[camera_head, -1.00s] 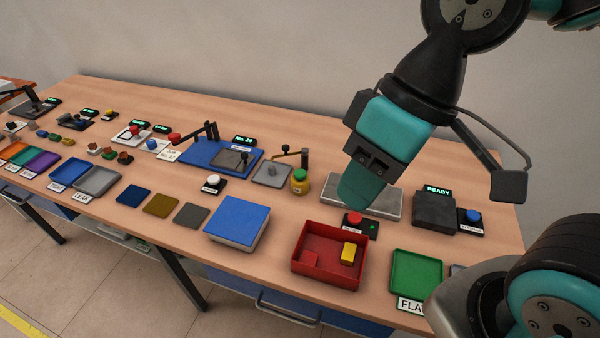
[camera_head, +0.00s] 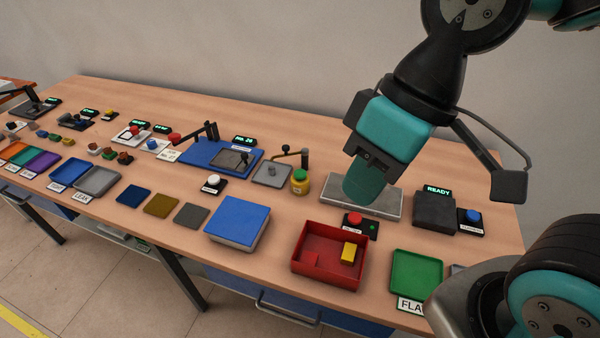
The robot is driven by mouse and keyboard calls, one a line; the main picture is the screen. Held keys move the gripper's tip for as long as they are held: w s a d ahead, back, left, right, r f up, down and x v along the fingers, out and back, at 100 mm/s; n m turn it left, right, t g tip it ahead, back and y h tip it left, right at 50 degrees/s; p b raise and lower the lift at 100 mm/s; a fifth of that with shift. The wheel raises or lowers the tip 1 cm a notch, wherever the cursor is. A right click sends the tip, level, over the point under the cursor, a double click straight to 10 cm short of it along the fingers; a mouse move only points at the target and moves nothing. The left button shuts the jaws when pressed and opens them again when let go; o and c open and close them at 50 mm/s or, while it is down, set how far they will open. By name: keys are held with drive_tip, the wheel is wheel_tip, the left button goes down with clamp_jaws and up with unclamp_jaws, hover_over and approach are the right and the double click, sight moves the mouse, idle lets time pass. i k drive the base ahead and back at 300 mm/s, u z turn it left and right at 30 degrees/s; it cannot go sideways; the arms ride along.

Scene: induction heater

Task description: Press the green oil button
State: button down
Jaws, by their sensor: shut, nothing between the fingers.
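A yellow round pot with a green top (camera_head: 300,175) stands on the table left of my gripper. The green top looks like the green oil button; the label on the pot is too small to read. My gripper (camera_head: 360,198) is shut and empty, pointing down. It is over the front left part of a grey metal plate (camera_head: 393,205), to the right of the pot and apart from it. The gripper hides part of the plate.
A red button (camera_head: 355,218) sits just below my gripper tip, with a red box (camera_head: 298,268) in front. A small lever fixture (camera_head: 290,155) stands behind the pot. A dark block (camera_head: 433,212) and blue button (camera_head: 473,215) are at right.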

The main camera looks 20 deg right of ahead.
sight(300, 174)
drive_tip(key=k, duration=1.3)
drive_tip(key=u, duration=0.9)
drive_tip(key=i, duration=0.75)
drive_tip(key=u, duration=0.75)
drive_tip(key=i, duration=1.3)
drive_tip(key=z, duration=1.3)
drive_tip(key=i, duration=0.45)
drive_tip(key=z, duration=0.5)
